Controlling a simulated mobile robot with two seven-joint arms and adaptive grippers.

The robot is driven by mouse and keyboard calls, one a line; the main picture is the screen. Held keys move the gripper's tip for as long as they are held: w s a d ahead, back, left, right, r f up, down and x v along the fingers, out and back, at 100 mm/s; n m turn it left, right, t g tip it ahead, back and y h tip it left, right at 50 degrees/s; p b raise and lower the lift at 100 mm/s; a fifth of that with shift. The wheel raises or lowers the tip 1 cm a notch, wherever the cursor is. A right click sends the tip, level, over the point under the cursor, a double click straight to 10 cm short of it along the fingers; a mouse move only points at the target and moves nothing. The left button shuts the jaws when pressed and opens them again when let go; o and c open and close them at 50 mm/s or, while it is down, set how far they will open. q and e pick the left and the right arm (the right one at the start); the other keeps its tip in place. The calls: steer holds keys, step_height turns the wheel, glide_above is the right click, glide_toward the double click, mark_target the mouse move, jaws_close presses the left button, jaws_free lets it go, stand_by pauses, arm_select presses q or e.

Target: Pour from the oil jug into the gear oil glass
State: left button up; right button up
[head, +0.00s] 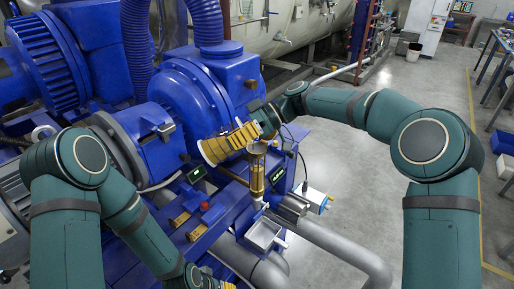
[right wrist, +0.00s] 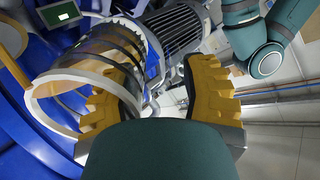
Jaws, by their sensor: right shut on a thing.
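The oil jug (head: 211,151) shows in the head view as a pale round end with an amber body, tipped far over towards the left. My right gripper (head: 238,139) is shut on the jug. In the right wrist view the jug (right wrist: 72,100) is a clear cylinder with a cream rim, beside the yellow fingers (right wrist: 160,95). The gear oil glass (head: 257,178) is an upright amber tube with a cup-like top, just below and right of the jug. I cannot see any liquid flowing. My left gripper (head: 229,285) shows only as a yellow bit at the bottom edge.
Large blue pump and motor machinery (head: 190,95) fills the left and centre. A metal tray (head: 264,234) sits below the glass. A small display (head: 197,173) stands left of it. Grey pipes (head: 335,250) run at the lower right.

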mark_target(213, 162)
stand_by(0.6)
steer(key=h, duration=0.1)
steer(key=a+t+h, duration=0.1)
steer(key=h, duration=0.1)
steer(key=f+h, duration=0.1)
steer(key=shift+s+a+f, duration=0.1)
steer(key=shift+s+a, duration=0.15)
steer(key=shift+a+f+t+h, duration=0.2)
steer(key=shift+a+t+h, duration=0.1)
steer(key=shift+h, duration=0.2)
steer(key=a+f+h, duration=0.2)
steer(key=s+a+f+t+h, duration=0.1)
steer(key=f, duration=0.1)
steer(key=shift+s+a+f+h, duration=0.1)
steer(key=shift+s+a+h, duration=0.1)
steer(key=shift+a+h, duration=0.2)
steer(key=shift+s+a+f+t+h, duration=0.15)
steer(key=shift+a+f+t+h, duration=0.2)
steer(key=shift+a+f+h, duration=0.35)
steer(key=shift+s+a+f+t+h, duration=0.15)
steer(key=shift+a+f+t+h, duration=0.15)
steer(key=shift+h, duration=0.7)
steer(key=shift+d+f, duration=0.1)
